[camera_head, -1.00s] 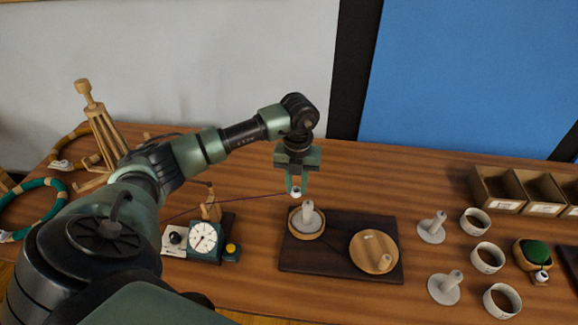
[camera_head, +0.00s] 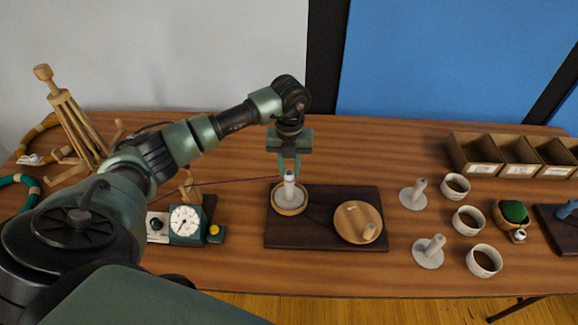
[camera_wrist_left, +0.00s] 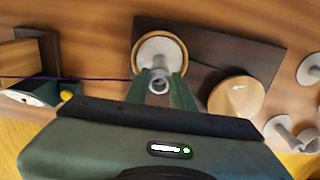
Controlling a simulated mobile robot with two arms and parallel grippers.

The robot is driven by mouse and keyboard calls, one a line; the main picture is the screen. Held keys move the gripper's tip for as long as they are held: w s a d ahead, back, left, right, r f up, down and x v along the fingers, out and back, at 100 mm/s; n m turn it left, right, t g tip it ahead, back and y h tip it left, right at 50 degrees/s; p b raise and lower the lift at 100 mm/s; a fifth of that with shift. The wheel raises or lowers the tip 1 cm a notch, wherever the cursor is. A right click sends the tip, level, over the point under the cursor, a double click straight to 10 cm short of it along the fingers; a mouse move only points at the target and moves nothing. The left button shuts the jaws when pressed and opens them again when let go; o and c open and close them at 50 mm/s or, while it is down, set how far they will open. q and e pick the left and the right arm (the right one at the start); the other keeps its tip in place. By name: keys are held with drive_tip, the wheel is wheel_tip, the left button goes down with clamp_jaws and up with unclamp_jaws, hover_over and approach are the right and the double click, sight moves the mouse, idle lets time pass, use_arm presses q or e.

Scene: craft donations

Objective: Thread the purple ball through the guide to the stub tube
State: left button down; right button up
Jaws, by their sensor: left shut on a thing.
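A thin purple strand (camera_head: 225,182) runs from the left, past a small wooden post (camera_head: 189,186) beside the dial box, to my left gripper (camera_head: 289,172). The purple ball itself is not visible. The left gripper points down, shut on a small whitish ring-like end piece (camera_wrist_left: 160,82), at the top of the upright grey stub tube (camera_head: 289,190). The tube stands in a round wooden dish (camera_head: 290,209) on a dark board (camera_head: 318,241). I cannot tell whether the end piece touches the tube. My right gripper is out of view.
The dial box (camera_head: 186,224) with a yellow button stands left of the board. A wooden disc (camera_head: 345,225) with a peg lies on the board's right. Grey stub tubes (camera_head: 413,195), white cups (camera_head: 468,220) and open bins (camera_head: 505,154) stand farther right. A wooden stand (camera_head: 70,120) is at left.

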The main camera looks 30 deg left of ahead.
sight(289, 174)
use_arm(q)
drive_tip(key=c, duration=1.1)
unclamp_jaws()
wheel_tip(289, 174, up, 8)
drive_tip(key=shift+f+b, duration=0.1)
drive_tip(key=shift+b, duration=0.8)
drive_tip(key=shift+f, duration=0.1)
